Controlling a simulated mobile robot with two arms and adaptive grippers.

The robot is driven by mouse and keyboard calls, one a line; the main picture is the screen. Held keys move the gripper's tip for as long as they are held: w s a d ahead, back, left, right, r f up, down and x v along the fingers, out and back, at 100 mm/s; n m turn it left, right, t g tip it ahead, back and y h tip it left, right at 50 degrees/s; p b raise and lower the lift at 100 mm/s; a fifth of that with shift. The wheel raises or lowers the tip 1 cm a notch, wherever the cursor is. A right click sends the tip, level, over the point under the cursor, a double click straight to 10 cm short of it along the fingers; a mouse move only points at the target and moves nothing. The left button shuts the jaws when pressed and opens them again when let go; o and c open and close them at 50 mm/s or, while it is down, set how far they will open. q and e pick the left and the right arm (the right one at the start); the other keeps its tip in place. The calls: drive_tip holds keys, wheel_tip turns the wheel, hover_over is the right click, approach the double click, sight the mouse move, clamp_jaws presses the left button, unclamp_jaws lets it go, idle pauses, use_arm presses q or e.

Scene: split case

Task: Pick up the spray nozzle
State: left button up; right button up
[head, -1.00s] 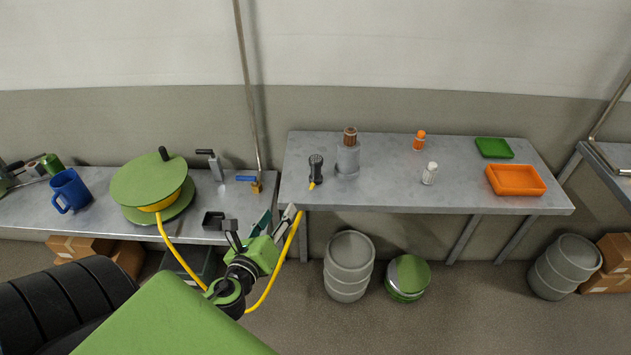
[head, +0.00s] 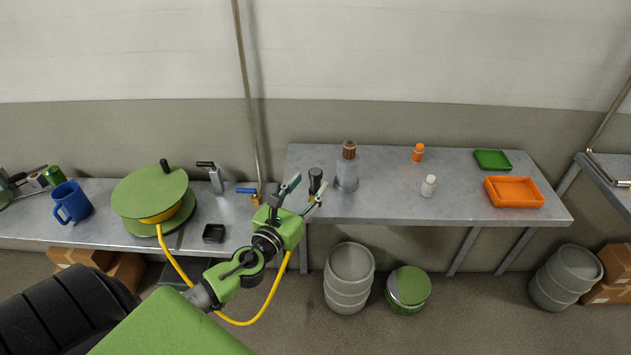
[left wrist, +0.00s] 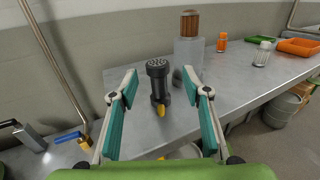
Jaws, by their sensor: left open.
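The spray nozzle (head: 315,181) is black and grey with a ribbed, perforated head. It stands at the left end of the right-hand table. In the left wrist view the nozzle (left wrist: 158,84) is between the open fingers but farther out, with a yellow tip at its near end. My left gripper (head: 306,190) is open and empty, close to the nozzle at the table's front left corner; its fingers (left wrist: 162,105) flank it in the wrist view without touching. Part of the nozzle's lower end is hidden by a finger in the head view. My right gripper is not in view.
A grey cylinder with a brown top (head: 347,172) stands just right of the nozzle. A yellow hose (head: 262,308) hangs from the green reel (head: 150,192) below my left arm. A white bottle (head: 428,186), orange bottle (head: 418,153) and orange tray (head: 530,198) stand farther right.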

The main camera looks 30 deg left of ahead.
sight(312, 178)
use_arm(q)
drive_tip(key=w, duration=0.2)
drive_tip(key=w+a, duration=0.1)
drive_tip(key=w, duration=0.2)
drive_tip(key=shift+p, duration=0.35)
clamp_jaws()
